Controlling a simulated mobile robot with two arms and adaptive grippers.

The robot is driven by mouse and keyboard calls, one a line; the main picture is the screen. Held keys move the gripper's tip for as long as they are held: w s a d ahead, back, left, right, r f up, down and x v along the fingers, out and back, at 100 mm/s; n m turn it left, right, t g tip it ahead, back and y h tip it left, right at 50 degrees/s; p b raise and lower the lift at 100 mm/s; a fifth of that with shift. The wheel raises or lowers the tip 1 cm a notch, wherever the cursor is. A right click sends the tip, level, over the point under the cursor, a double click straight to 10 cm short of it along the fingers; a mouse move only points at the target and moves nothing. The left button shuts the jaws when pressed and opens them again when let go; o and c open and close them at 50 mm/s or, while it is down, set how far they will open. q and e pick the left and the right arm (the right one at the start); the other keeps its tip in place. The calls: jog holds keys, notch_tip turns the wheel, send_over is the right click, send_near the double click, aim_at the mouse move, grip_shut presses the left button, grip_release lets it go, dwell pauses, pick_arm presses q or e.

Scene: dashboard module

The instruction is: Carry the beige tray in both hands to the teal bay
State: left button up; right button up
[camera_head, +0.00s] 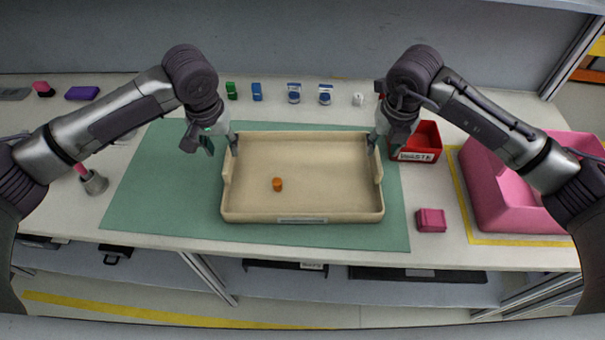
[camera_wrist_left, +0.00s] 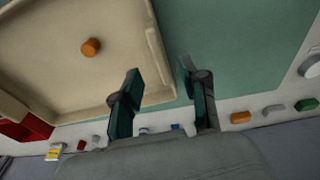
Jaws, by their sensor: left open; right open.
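The beige tray (camera_head: 300,216) lies flat on a teal mat (camera_head: 160,190), the only teal area I see. It has raised side walls and holds a small orange cylinder (camera_head: 278,184). My left gripper (camera_head: 221,147) is open at the tray's far left corner. In the left wrist view its two fingers (camera_wrist_left: 160,70) are apart, with the tray's raised side wall (camera_wrist_left: 157,52) ahead between them; contact cannot be told. My right gripper (camera_head: 383,147) is open at the far right corner, near the right side wall; its fingertips are partly hidden.
A red bin (camera_head: 428,131) stands close to the right gripper. A large pink container (camera_head: 485,190) and a small pink box (camera_head: 431,220) are on the right. Several small items line the back, including a purple block (camera_head: 82,93). The mat left of the tray is clear.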

aim_at(227, 159)
pick_arm(q)
jog(key=f, duration=0.4)
jog(key=w+f, duration=0.1)
jog(key=f, duration=0.1)
jog(key=shift+f, duration=0.3)
pick_arm(e)
jog(key=f, duration=0.4)
jog(key=w+f, duration=0.1)
jog(key=f, duration=0.1)
jog(key=shift+f, duration=0.3)
pick_arm(q)
grip_shut()
pick_arm(e)
grip_shut()
jog(key=shift+r, duration=0.1)
